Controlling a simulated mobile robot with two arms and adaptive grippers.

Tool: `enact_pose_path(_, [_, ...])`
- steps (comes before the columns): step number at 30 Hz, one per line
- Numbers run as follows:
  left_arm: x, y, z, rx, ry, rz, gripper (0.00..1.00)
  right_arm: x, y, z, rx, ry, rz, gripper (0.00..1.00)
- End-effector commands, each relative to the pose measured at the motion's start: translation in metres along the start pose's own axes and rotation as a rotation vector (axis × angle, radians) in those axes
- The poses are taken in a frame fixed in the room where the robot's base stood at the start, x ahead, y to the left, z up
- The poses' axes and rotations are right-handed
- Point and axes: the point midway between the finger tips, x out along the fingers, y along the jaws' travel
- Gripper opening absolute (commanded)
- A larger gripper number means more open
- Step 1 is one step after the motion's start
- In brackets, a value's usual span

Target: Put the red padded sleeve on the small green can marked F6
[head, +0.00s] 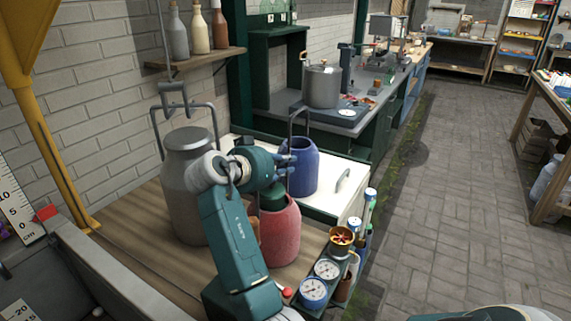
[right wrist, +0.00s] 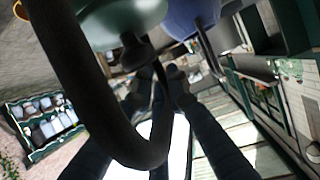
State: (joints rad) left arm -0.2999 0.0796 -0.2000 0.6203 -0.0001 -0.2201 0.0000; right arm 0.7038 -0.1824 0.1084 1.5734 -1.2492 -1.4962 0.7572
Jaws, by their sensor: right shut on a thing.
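The red padded sleeve (head: 280,238) shows in the head view around the lower body of a small can. The can's green top (head: 272,197) rises above the sleeve. No F6 mark is readable. My right gripper (head: 284,168) is above and behind the green top, its fingers shut. In the right wrist view the fingertips (right wrist: 167,78) close on a dark looped handle (right wrist: 135,150), which seems to belong to the green can (right wrist: 125,18). The arm hides part of the can and sleeve. I cannot tell whether the can is clear of the surface. My left gripper is not in view.
A blue can (head: 303,172) with a raised handle stands just behind the gripper. A large grey can (head: 184,205) stands to the left. A rack with gauges (head: 314,292) is close on the right. Free wooden top (head: 135,225) lies left of the grey can.

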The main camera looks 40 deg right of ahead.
Motion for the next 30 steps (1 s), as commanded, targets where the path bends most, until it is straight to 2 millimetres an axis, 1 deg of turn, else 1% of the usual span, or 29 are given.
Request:
enact_pose_path(4, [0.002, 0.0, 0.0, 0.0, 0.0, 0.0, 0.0, 0.001, 0.0, 0.002, 0.001, 0.001, 0.0, 0.0])
enact_pose_path(5, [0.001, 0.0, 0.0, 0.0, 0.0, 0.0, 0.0, 0.001, 0.0, 0.001, 0.001, 0.001, 0.0, 0.2])
enact_pose_path(7, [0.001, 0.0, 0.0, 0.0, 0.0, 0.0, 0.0, 0.001, 0.0, 0.001, 0.001, 0.001, 0.0, 0.34])
enact_pose_path(8, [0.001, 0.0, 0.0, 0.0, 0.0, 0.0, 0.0, 0.001, 0.0, 0.001, 0.001, 0.001, 0.0, 0.36])
enact_pose_path(15, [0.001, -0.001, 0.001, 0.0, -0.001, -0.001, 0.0, 0.001, 0.0, 0.002, -0.001, -0.001, 0.0, 0.36])
enact_pose_path(19, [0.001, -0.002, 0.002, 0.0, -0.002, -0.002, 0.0, -0.002, 0.0, -0.004, 0.001, 0.0, 0.0, 0.36])
enact_pose_path(23, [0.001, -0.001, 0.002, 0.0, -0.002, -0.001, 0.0, -0.01, 0.0, -0.023, 0.004, 0.0, -0.001, 0.36])
enact_pose_path(30, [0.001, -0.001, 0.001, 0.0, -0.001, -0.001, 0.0, -0.028, 0.0, -0.067, 0.004, 0.0, -0.002, 0.36])
